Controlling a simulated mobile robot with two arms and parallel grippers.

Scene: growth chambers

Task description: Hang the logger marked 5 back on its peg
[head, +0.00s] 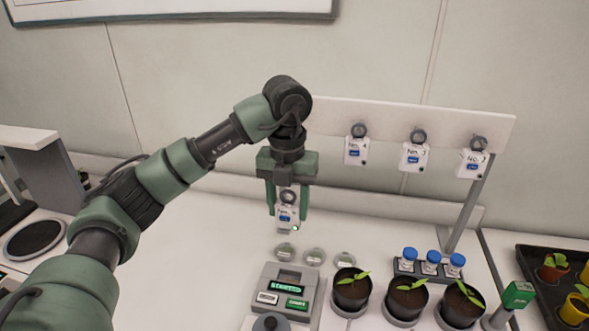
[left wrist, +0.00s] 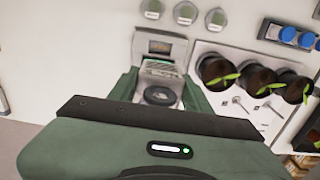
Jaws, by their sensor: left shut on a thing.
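My left gripper (head: 287,212) is shut on a small white logger (head: 287,222) with a dark ring at its top and a blue display; its number is too small to read. It hangs upright between the fingers, above the bench and in front of the rail. In the left wrist view, the logger's dark ring (left wrist: 160,95) shows between the fingers. The white peg rail (head: 380,114) carries a logger marked 4 (head: 356,152), one that seems marked 3 (head: 415,157) and another (head: 473,163) at the right end. My arm hides the rail's left end and any peg there.
Below the held logger are several round dishes (head: 314,257) and a grey device with a lit screen (head: 289,283). Potted seedlings (head: 352,289) and a rack of blue-capped bottles (head: 431,264) stand to the right. A scale (head: 33,240) is at left.

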